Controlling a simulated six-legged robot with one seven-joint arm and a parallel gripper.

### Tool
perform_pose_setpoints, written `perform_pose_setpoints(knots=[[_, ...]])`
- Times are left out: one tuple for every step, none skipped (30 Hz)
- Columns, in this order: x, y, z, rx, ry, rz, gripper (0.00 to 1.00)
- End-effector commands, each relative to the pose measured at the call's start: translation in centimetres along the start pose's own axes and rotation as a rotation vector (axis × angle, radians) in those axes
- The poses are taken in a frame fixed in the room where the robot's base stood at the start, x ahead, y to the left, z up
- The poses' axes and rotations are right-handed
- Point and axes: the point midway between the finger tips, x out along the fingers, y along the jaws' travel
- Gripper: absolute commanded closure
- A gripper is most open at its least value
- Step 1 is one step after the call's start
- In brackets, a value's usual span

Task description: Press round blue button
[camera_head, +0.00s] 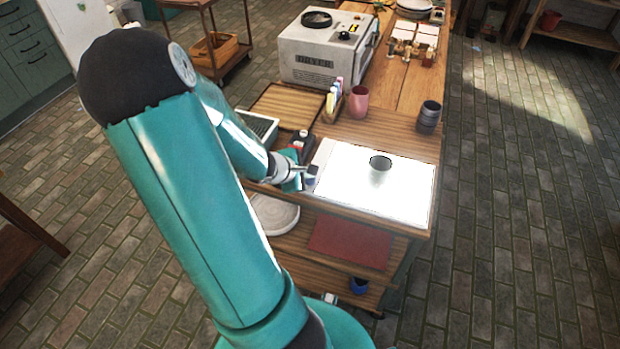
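I cannot make out a round blue button in this view. My gripper (311,173) is at the left edge of the bright white panel (405,195) on the workbench. It is small here and partly hidden by my teal arm, so I cannot tell whether its fingers are open or shut. A small dark and red device (300,142) with a pale round top stands just behind my gripper. My wrist hides part of that area. A grey machine (312,62) with a black round top and small controls on its right stands farther back.
A dark grey cup (380,163) stands on the white panel. A pink cup (358,101), upright bottles (333,98) and a dark ribbed cup (429,117) stand behind it. A wooden board (287,104) lies left of the bottles. The brick floor (520,240) right of the bench is clear.

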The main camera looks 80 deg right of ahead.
Motion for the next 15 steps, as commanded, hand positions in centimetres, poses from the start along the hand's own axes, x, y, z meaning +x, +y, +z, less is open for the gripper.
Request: perform_pose_setpoints(knots=[[0.05, -0.03, -0.03, 0.000, 0.000, 0.000, 1.00], [0.07, -0.04, -0.05, 0.000, 0.000, 0.000, 1.00], [0.10, -0.06, -0.07, 0.000, 0.000, 0.000, 1.00], [0.12, -0.07, -0.09, 0.000, 0.000, 0.000, 1.00], [0.14, -0.09, -0.11, 0.000, 0.000, 0.000, 1.00], [0.17, -0.11, -0.13, 0.000, 0.000, 0.000, 1.00], [0.19, -0.13, -0.14, 0.000, 0.000, 0.000, 1.00], [0.21, -0.14, -0.16, 0.000, 0.000, 0.000, 1.00], [0.24, -0.16, -0.18, 0.000, 0.000, 0.000, 1.00], [0.26, -0.18, -0.20, 0.000, 0.000, 0.000, 1.00], [0.28, -0.20, -0.22, 0.000, 0.000, 0.000, 1.00], [0.31, -0.22, -0.24, 0.000, 0.000, 0.000, 1.00], [0.34, -0.24, -0.26, 0.000, 0.000, 0.000, 1.00], [0.36, -0.25, -0.28, 0.000, 0.000, 0.000, 1.00], [0.39, -0.27, -0.30, 0.001, 0.000, 0.000, 1.00]])
